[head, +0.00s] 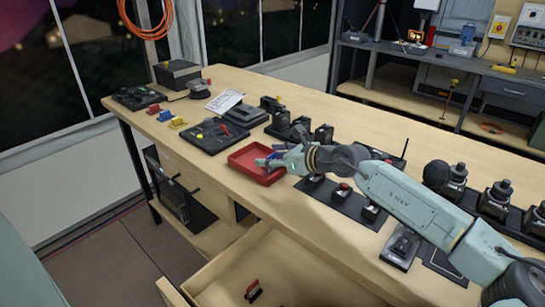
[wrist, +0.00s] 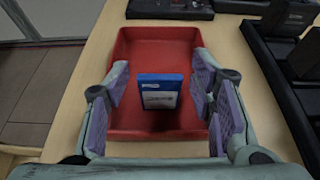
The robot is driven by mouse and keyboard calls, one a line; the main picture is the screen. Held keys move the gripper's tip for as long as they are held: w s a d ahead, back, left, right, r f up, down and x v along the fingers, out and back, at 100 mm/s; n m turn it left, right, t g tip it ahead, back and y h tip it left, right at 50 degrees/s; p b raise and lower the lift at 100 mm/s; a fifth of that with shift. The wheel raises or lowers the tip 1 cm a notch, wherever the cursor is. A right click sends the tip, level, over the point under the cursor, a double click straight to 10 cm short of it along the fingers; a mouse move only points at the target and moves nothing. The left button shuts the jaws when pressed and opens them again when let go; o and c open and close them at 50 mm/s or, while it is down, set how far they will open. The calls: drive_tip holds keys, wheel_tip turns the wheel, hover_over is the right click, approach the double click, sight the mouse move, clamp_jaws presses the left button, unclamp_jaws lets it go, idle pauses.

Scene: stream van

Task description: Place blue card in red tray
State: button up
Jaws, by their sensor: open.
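The red tray (head: 247,166) sits on the wooden bench near its front edge. It fills the middle of the wrist view (wrist: 160,45). The blue card (wrist: 161,92), with a pale label on its face, is inside the tray's outline and looks upright. I cannot tell whether its lower edge touches the tray floor. My gripper (wrist: 160,78) is open, with one purple-padded finger on each side of the card and a visible gap to both. In the head view my gripper (head: 273,157) is over the tray's right side, and the card cannot be made out clearly.
A black board with small coloured items (head: 216,136) lies just beyond the tray. Black devices (head: 290,122) stand to the back right, and a black switch panel (head: 335,194) lies to the right. An open drawer (head: 262,265) juts out below the bench front.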

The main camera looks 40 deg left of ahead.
drive_tip(key=shift+r+p, duration=0.3)
drive_tip(key=shift+p, duration=0.1)
drive_tip(key=b+v, duration=0.4)
drive_tip(key=v, duration=0.6)
drive_tip(key=shift+d, duration=0.35)
drive_tip(key=shift+d+r, duration=0.3)
drive_tip(key=shift+d, duration=0.25)
